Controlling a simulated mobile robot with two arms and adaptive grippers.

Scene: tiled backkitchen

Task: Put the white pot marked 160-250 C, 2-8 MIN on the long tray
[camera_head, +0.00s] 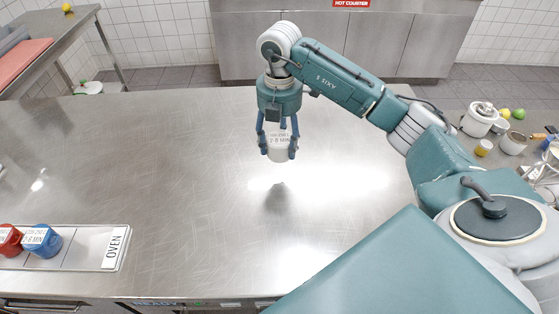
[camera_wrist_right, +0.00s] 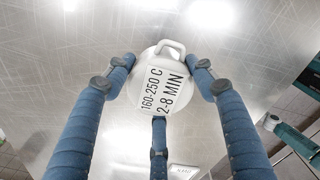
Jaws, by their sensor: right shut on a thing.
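My right gripper (camera_head: 278,140) is shut on the white pot (camera_head: 279,154) and holds it above the steel table, with a shadow below it. In the right wrist view, the pot's label (camera_wrist_right: 161,92) reads 160-250 C, 2-8 MIN, and the blue fingers of the gripper (camera_wrist_right: 158,95) surround it. The long tray (camera_head: 85,262) lies at the front left of the table and is marked OVEN at its right end. A blue pot (camera_head: 45,241) and a red pot (camera_head: 9,240) stand on its left part. My left gripper does not show.
The steel table (camera_head: 150,150) is clear between the held pot and the tray. A side table with a red board (camera_head: 22,62) is at the upper left.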

